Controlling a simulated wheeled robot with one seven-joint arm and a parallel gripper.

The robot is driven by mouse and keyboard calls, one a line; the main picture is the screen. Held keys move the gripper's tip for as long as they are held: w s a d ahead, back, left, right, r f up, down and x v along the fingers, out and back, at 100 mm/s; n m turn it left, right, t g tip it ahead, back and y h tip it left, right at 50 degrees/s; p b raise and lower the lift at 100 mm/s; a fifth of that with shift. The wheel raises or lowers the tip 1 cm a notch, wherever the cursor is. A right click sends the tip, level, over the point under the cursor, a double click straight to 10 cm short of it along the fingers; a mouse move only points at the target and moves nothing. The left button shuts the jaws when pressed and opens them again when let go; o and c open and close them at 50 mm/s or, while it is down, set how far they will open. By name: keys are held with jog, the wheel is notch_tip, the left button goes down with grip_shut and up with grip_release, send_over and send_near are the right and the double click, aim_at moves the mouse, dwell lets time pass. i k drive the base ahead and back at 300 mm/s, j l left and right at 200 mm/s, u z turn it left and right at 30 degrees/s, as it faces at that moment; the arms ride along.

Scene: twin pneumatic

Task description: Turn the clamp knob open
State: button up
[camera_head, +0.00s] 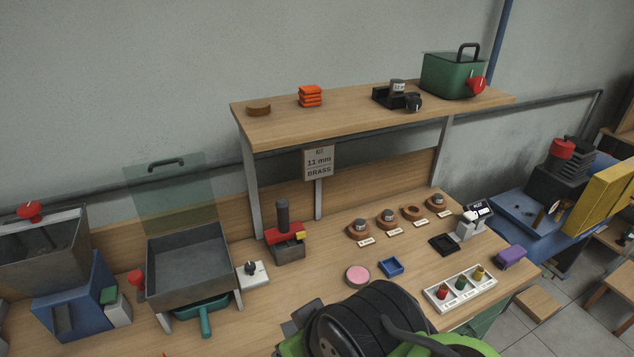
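I cannot tell for certain which part is the clamp knob. A black knob (413,102) sits on the front of a small black fixture (383,97) on the upper shelf, with a grey labelled cylinder (398,87) standing in it. A white box with a dark dial (252,270) lies on the bench. Red knobs show on the green box (476,85), on the left machine (30,211) and beside the grey bin (136,279). My green and black arm fills the bottom middle, over the bench front. My gripper's fingers do not show.
The wooden shelf (350,112) overhangs the bench. A blue machine (530,215) stands at right.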

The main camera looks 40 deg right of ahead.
aim_at(414, 103)
jog(key=k+l+z, duration=0.1)
jog(key=l+z, duration=0.75)
jog(key=k+l, duration=0.05)
